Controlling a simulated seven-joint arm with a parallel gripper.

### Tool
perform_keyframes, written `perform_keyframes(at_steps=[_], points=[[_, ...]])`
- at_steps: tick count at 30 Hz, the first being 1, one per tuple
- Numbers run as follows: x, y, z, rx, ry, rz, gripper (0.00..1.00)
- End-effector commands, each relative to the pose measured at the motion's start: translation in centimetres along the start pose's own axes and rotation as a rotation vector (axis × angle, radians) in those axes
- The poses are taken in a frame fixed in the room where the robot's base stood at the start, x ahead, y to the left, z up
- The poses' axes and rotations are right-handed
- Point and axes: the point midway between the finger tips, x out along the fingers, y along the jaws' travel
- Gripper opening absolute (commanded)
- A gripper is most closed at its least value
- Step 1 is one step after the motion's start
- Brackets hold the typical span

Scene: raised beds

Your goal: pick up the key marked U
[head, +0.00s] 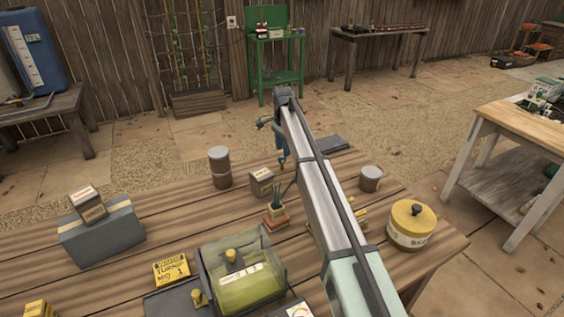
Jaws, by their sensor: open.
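I cannot make out a key marked U in the head view; no letter U is readable on anything. Small yellow pieces (361,212) show just right of my arm, partly hidden by it and too small to identify. My gripper (282,161) hangs at the far end of my arm, low over the far part of the wooden table (150,225). It is small in the picture, open, with nothing visible held in it. My arm crosses the table and hides part of its middle.
Around it stand a small labelled box (260,183), two cans (219,168) (370,179), a potted plant (276,216) and a yellow canister (411,226). Nearer are a clear-lidded container (245,285), a yellow sign (171,270) and a grey case (102,237). A dark flat object (333,144) lies at the far edge.

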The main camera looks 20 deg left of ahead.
Motion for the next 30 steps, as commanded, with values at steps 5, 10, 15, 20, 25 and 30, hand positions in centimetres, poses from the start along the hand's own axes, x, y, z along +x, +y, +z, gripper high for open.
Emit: perform_keyframes(at_steps=[5, 10, 15, 20, 25, 30], points=[[1.0, 0.2, 0.3, 0.000, 0.000, 0.001, 0.46], [3.1, 0.7, 0.8, 0.000, 0.000, 0.001, 0.46], [4.9, 0.6, 0.8, 0.001, 0.000, -0.001, 0.46], [5.1, 0.5, 0.8, 0.002, 0.000, -0.003, 0.46], [5.1, 0.6, 0.8, 0.001, 0.000, -0.002, 0.38], [5.1, 0.6, 0.8, 0.001, 0.000, -0.002, 0.22]])
